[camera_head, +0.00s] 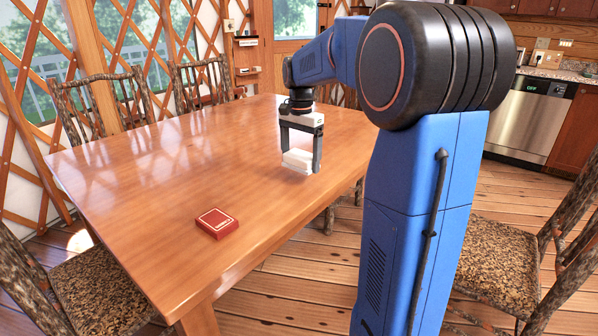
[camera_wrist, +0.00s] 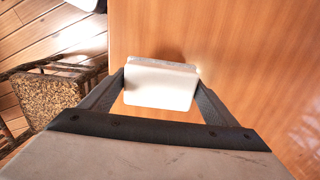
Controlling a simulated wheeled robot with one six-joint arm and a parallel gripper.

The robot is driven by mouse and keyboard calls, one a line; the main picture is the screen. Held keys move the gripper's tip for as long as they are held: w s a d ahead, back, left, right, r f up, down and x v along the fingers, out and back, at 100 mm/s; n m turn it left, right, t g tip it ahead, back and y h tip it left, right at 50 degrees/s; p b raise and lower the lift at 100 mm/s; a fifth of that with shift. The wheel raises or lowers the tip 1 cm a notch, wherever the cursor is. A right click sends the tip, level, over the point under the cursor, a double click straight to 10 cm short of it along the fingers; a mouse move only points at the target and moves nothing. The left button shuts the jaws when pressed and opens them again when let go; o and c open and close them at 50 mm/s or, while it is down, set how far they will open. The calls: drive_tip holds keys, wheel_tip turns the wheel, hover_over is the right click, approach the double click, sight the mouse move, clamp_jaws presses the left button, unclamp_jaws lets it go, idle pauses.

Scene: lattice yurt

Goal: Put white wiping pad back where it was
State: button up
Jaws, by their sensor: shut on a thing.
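The white wiping pad (camera_head: 298,160) is between the fingers of my gripper (camera_head: 299,170), at or just above the wooden table. It also shows in the wrist view (camera_wrist: 160,86), gripped at its left and right sides by my gripper (camera_wrist: 161,92). My gripper is shut on it. A dark shadow lies beside the pad on the table in the wrist view. I cannot tell whether the pad touches the tabletop (camera_head: 150,170).
A red box (camera_head: 217,223) with a white-lined top lies near the table's front edge. Chairs (camera_head: 95,108) stand around the table, one (camera_head: 500,262) at the right. The table's left half is clear. The table edge is close to the pad in the wrist view.

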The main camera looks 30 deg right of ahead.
sight(301, 180)
drive_tip(key=shift+f, duration=2.15)
drive_tip(key=o, duration=1.3)
drive_tip(key=shift+f, duration=0.1)
